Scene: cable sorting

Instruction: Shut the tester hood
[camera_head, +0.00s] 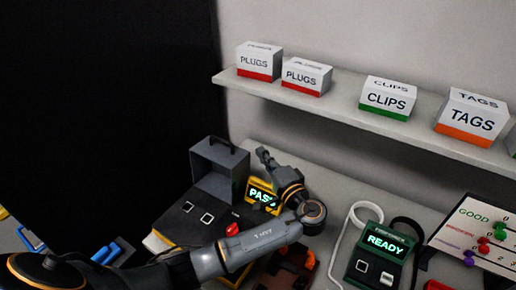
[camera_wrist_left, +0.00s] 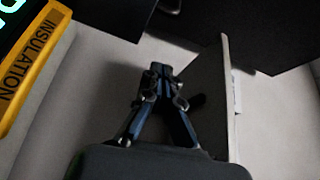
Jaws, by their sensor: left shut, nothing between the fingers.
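The tester (camera_head: 178,232) is a dark box with two square sockets and a red button on the bench. Its grey hood (camera_head: 213,174) stands raised at the back, with a dark handle on top. The yellow-framed display (camera_head: 262,196) beside it reads PASS; in the left wrist view its yellow edge (camera_wrist_left: 22,95) reads INSULATION. My left gripper (camera_head: 263,153) is to the right of the hood, past the display, apart from the hood. Its fingertips (camera_wrist_left: 161,70) are together and empty. My left forearm hides part of the tester's front. My right gripper is not in view.
A green READY tester (camera_head: 380,243) with a pale cable stands to the right. A board with coloured pegs (camera_head: 480,236) is at far right. A shelf (camera_head: 350,112) with PLUGS, CLIPS and TAGS boxes runs above. Blue clips (camera_head: 108,252) lie at lower left.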

